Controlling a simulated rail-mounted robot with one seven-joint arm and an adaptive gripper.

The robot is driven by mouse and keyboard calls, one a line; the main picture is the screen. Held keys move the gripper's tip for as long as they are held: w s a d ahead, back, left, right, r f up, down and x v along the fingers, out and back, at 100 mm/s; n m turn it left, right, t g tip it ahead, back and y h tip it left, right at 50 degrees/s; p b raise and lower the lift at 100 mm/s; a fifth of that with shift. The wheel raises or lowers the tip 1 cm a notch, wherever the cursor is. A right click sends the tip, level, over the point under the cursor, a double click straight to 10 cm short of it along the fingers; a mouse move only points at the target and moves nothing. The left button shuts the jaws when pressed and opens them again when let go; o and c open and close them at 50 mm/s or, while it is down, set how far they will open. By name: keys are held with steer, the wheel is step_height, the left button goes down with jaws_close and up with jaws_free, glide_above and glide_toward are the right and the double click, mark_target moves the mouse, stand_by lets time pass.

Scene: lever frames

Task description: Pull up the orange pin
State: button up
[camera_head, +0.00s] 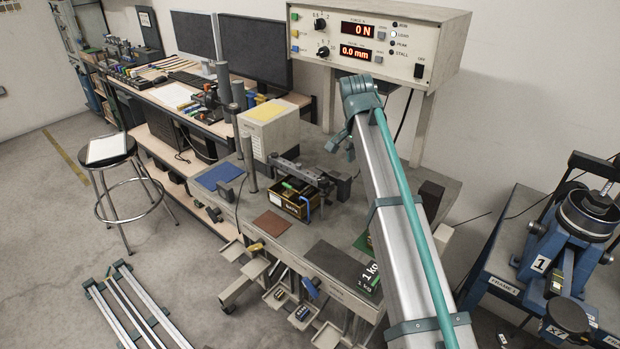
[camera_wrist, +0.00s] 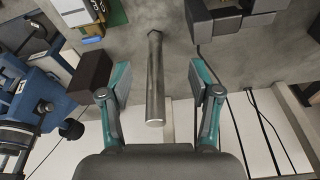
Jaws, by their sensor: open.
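I cannot make out an orange pin in either view. In the wrist view my gripper (camera_wrist: 160,77) is open, its two teal-sided fingers wide apart with nothing held between them. A grey metal post (camera_wrist: 155,95) shows between the fingers in the picture; I cannot tell how far below them it is. A small black and yellow box (camera_head: 295,200) with green and blue parts stands on the grey bench (camera_head: 225,220).
A force display unit (camera_head: 375,38) reads 0 N and 0.0 mm above the bench. A blue machine (camera_head: 565,240) marked 1 stands at right; blue machinery also shows in the wrist view (camera_wrist: 40,85). A dark block (camera_wrist: 95,70) is left of my fingers. A stool (camera_head: 108,150) stands at left.

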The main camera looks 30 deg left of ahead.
mark_target(310, 169)
steer(key=a+r+n+g+b, duration=0.1)
steer(key=a+n+g+b, duration=0.1)
steer(key=a, duration=1.4)
steer(key=shift+g+y, duration=0.3)
steer(key=f+p, duration=0.3)
steer(key=f, duration=0.7)
steer(key=shift+a+f, duration=0.1)
steer(key=shift+a, duration=0.1)
jaws_close()
